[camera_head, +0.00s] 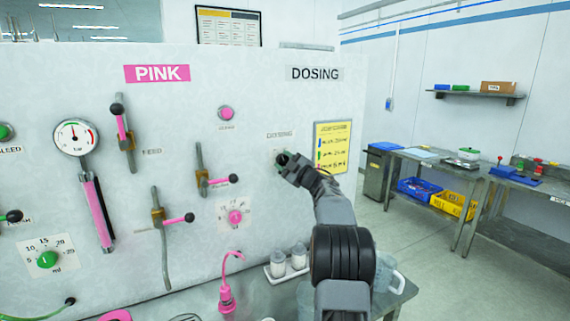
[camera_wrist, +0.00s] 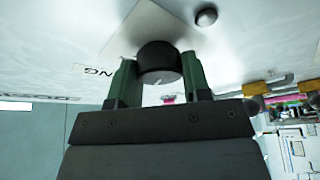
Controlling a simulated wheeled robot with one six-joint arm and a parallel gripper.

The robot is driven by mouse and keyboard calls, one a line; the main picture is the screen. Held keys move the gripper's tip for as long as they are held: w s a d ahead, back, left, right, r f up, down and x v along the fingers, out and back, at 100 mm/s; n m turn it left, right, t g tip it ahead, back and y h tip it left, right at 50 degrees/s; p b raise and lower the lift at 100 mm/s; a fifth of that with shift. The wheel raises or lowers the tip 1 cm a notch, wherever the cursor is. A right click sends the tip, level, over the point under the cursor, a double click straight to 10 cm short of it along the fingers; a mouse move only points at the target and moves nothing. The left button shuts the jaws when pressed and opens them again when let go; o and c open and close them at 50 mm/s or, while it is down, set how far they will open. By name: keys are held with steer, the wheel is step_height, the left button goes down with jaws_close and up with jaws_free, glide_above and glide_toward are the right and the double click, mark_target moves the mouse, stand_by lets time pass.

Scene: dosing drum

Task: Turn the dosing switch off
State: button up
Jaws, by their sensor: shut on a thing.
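The dosing switch is a round black knob on a pale plate on the white panel. In the wrist view the knob (camera_wrist: 158,62) sits between the two green fingers of my gripper (camera_wrist: 160,82), which is shut on it. A short light mark shows on the knob's face. In the head view my gripper (camera_head: 288,162) reaches the panel just below the small DOSING label (camera_head: 280,134) and hides most of the knob. Which setting the knob points to cannot be told.
A yellow notice (camera_head: 332,147) hangs to the right. White bottles (camera_head: 298,256) stand on a tray below. Open floor lies right, before the benches (camera_head: 425,172).

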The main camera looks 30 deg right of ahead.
steer(key=shift+n, duration=0.6)
steer(key=shift+n+y, duration=0.3)
steer(key=o, duration=0.9)
steer(key=shift+o, duration=0.2)
steer(key=shift+s+d+f, duration=0.15)
steer(key=shift+s, duration=0.25)
steer(key=b+v, duration=0.4)
steer(key=v, duration=0.9)
steer(key=shift+r, duration=0.35)
